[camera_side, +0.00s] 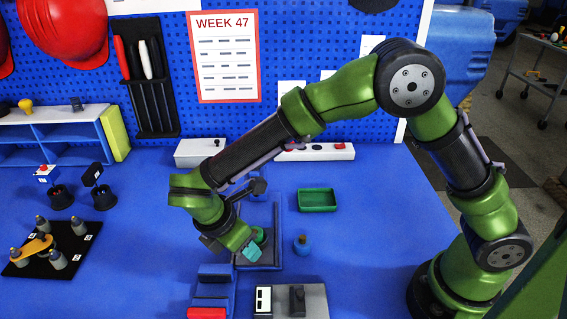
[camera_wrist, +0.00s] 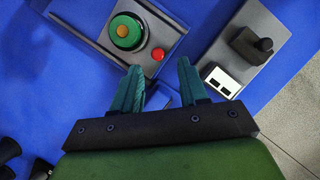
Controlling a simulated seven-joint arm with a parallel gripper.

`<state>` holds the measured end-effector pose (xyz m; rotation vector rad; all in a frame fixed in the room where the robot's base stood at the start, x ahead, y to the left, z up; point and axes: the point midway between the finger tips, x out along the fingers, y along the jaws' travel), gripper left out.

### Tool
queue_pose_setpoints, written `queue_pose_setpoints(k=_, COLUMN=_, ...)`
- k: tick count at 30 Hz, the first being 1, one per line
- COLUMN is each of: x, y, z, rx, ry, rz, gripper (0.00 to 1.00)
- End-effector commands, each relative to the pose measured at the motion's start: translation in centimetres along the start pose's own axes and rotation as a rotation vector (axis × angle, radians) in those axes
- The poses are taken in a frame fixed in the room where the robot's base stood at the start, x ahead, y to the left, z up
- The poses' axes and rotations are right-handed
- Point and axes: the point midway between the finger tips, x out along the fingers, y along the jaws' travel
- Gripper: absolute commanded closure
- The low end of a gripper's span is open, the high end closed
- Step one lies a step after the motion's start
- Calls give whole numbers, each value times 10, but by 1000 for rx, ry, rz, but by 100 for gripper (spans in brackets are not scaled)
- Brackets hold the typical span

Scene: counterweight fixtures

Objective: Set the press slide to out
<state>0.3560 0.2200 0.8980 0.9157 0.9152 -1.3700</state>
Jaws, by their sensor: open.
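My gripper (camera_side: 247,250) points down, open and empty, over the fixtures at the front of the blue table. In the wrist view its two teal fingers (camera_wrist: 158,72) stand apart with nothing between them. Just past the left finger is a green round button (camera_wrist: 127,31) with an orange centre on a grey fixture, beside a small red button (camera_wrist: 158,54). To the right is a grey plate (camera_wrist: 226,62) with a black knobbed block (camera_wrist: 252,44) and a white two-square panel (camera_wrist: 222,81). No label shows which part is the press slide.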

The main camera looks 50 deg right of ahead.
Motion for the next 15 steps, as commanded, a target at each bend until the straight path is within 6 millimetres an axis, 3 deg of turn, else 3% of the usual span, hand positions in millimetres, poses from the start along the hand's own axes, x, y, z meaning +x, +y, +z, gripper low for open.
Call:
queue_pose_setpoints(k=9, x=-80, y=0, z=-2, rx=-1, ry=5, rz=4, gripper=57)
queue_pose_setpoints(k=15, x=-115, y=0, z=-1, rx=-3, ry=3, rz=2, gripper=57)
